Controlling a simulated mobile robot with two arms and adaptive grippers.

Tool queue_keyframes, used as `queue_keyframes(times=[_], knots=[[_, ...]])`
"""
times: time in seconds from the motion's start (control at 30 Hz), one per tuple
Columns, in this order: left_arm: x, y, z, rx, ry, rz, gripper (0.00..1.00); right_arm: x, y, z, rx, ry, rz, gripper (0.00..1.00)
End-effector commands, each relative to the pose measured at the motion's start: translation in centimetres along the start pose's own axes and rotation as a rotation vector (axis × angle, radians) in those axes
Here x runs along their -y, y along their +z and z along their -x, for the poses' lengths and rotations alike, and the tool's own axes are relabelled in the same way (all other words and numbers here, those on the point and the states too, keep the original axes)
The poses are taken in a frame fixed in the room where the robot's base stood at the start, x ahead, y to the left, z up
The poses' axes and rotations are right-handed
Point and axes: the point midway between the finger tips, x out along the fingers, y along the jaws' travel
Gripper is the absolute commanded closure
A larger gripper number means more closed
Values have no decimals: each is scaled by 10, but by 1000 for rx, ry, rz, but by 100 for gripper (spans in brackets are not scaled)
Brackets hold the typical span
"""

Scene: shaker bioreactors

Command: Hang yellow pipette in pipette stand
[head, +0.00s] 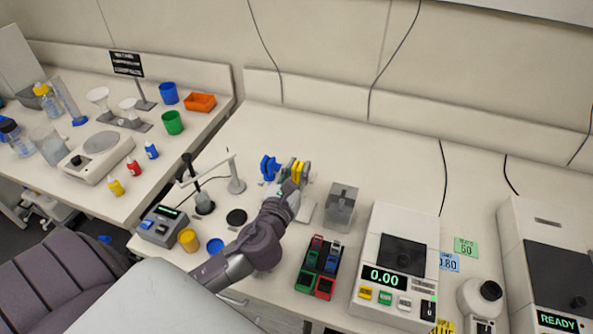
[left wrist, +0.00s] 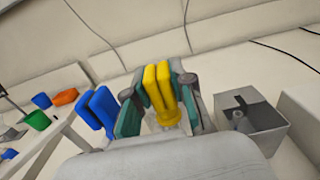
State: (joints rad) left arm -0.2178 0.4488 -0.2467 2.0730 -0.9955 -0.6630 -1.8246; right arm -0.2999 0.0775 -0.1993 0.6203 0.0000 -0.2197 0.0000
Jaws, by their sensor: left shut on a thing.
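The yellow pipette (head: 298,172) is at the pipette stand, on the white bench near the middle of the head view. In the left wrist view the yellow pipette (left wrist: 158,85) stands between the teal pads of my left gripper (left wrist: 160,108), which is shut on it. In the head view my left gripper (head: 289,187) reaches in from the front and hides the pipette's lower part. The grey stand (head: 306,213) is largely hidden, so I cannot tell whether the pipette rests in a holder. A blue pipette (head: 268,168) is just left of it. My right gripper is out of view.
A rack of coloured blocks (head: 317,267) and a balance (head: 397,262) are nearer and to the right. A meter with a probe arm (head: 235,184) stands left. The bench behind the stand is clear.

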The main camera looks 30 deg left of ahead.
Motion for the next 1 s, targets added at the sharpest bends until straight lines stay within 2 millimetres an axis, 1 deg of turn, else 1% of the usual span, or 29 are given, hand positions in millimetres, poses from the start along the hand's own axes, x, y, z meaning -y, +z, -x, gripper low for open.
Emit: queue_keyframes(times=[0.6,1.0], knots=[[0,0,-2,1,0,0,100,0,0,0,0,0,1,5],[0,-8,-2,0,-1,0,100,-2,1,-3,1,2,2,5]])
